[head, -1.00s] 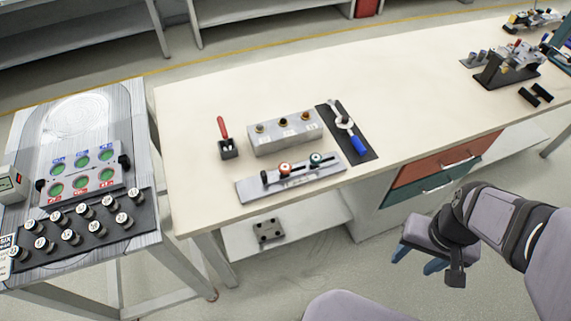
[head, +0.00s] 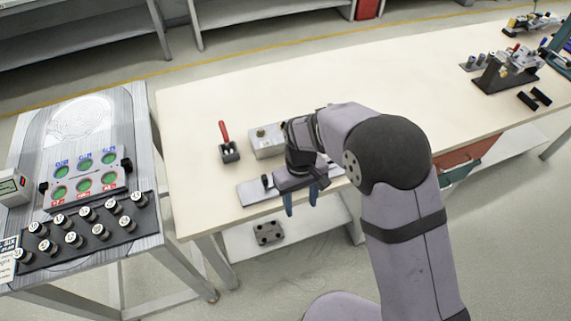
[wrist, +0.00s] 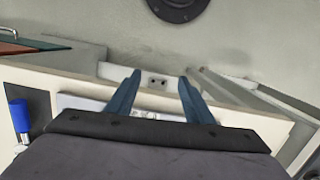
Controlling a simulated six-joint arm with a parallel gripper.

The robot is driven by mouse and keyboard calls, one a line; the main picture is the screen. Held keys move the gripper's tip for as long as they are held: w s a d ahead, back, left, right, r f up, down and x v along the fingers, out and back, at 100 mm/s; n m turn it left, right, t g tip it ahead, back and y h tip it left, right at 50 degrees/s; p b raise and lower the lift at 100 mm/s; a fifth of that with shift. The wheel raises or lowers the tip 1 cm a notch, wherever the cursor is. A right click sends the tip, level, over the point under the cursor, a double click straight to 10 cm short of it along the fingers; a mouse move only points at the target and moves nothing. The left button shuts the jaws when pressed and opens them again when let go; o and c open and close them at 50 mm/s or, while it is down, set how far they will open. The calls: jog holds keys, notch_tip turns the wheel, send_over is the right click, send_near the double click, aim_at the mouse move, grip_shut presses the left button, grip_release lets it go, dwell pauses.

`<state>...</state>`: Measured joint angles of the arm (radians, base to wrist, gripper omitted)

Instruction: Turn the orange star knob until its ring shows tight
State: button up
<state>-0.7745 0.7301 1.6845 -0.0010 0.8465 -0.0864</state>
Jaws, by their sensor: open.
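The orange star knob is hidden behind my arm and gripper in the head view, and I cannot make it out in the wrist view. The grey plate (head: 252,194) that carries the knobs shows only its left part, with a small black post (head: 266,181) on it. My gripper (head: 301,200) is open over the front edge of the bench at this plate, its blue fingers pointing down. In the wrist view the fingers of my gripper (wrist: 159,78) are apart with nothing between them. The state of the knob's ring cannot be seen.
A grey block (head: 265,150) with a fitting stands behind the plate, partly covered by my arm. A red-handled tool (head: 225,133) stands in a black holder to its left. A blue handle (wrist: 19,115) shows in the wrist view. The bench top (head: 370,80) behind is clear.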

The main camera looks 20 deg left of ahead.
jog(key=w+a+r, duration=0.1)
jog(key=w+a, duration=0.1)
jog(key=w+a+r+n, duration=0.1)
jog(key=w+a+r, duration=0.1)
jog(key=a, duration=0.1)
jog(key=w+a+r+n+t+y, duration=0.1)
jog(key=w+a+r, duration=0.1)
jog(key=w, duration=0.1)
jog(key=shift+a, duration=0.2)
jog(key=r+n, duration=0.1)
jog(key=w+a+r+n, duration=0.1)
jog(key=r, duration=0.3)
jog(key=shift+w+a+n, duration=0.15)
jog(key=shift+n, duration=0.25)
jog(key=shift+s+d+n, duration=0.25)
jog(key=shift+n, duration=0.05)
jog(key=shift+s+d+n, duration=0.1)
jog(key=shift+n, duration=0.3)
jog(key=shift+f, duration=0.15)
jog(key=shift+f+p, duration=1.05)
jog(key=shift+f, duration=2.55)
jog(key=c, duration=1.1)
